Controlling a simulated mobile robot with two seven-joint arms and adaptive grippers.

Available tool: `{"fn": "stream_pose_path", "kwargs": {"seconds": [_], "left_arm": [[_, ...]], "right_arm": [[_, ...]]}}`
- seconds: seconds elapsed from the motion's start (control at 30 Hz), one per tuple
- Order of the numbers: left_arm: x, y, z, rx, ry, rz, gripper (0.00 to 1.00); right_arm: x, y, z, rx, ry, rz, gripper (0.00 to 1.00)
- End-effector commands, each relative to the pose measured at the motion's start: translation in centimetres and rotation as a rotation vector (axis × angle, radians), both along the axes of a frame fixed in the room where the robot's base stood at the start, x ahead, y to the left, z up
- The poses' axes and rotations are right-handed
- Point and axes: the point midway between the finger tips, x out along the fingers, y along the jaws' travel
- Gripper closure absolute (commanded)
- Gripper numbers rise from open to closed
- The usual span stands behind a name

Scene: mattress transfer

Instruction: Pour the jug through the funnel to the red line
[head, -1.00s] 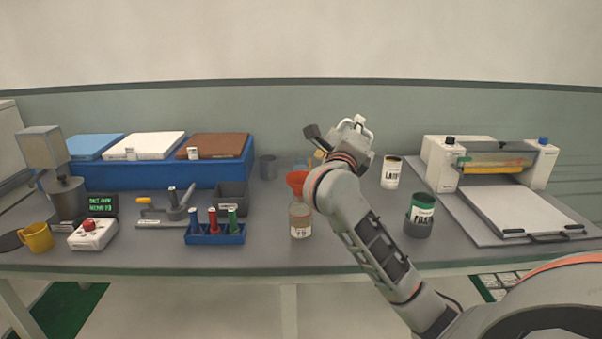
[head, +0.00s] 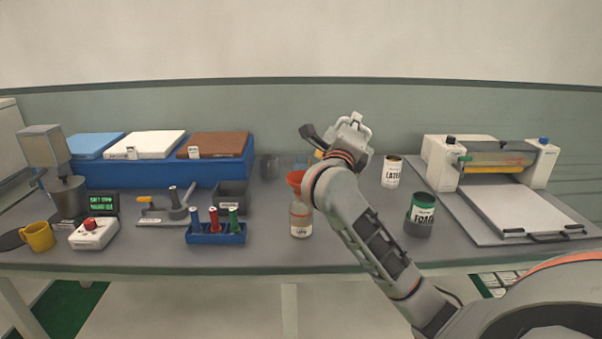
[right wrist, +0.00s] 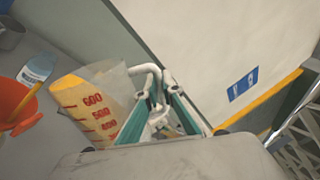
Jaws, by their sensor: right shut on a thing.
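My right gripper (head: 350,125) is shut on the white handle (right wrist: 150,80) of a clear jug (right wrist: 118,82). The jug holds orange-yellow liquid and has red marks such as 600 and 500; it is tilted. In the head view my arm hides most of it. The orange funnel (head: 295,179) sits in the neck of a labelled bottle (head: 300,219), left of my wrist. The funnel (right wrist: 20,108) also shows in the right wrist view, with a thin yellow streak at its mouth; I cannot tell whether this is poured liquid. I cannot make out the red line on the bottle. My left gripper is out of view.
A blue rack (head: 217,235) with several coloured handles stands left of the bottle. A LATEX can (head: 391,172) and a FOAM can (head: 420,215) stand to the right, before a roller machine (head: 500,165). A yellow mug (head: 38,237) is far left. The front table strip is clear.

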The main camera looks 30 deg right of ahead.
Motion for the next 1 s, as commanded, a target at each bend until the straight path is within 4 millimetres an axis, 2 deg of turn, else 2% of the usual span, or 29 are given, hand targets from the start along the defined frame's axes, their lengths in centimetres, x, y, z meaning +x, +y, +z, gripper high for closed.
{"fn": "stream_pose_path", "kwargs": {"seconds": [1.0], "left_arm": [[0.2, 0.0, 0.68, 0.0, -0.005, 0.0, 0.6]], "right_arm": [[0.43, 0.45, 0.82, -0.045, 0.042, 0.0, 1.0]]}}
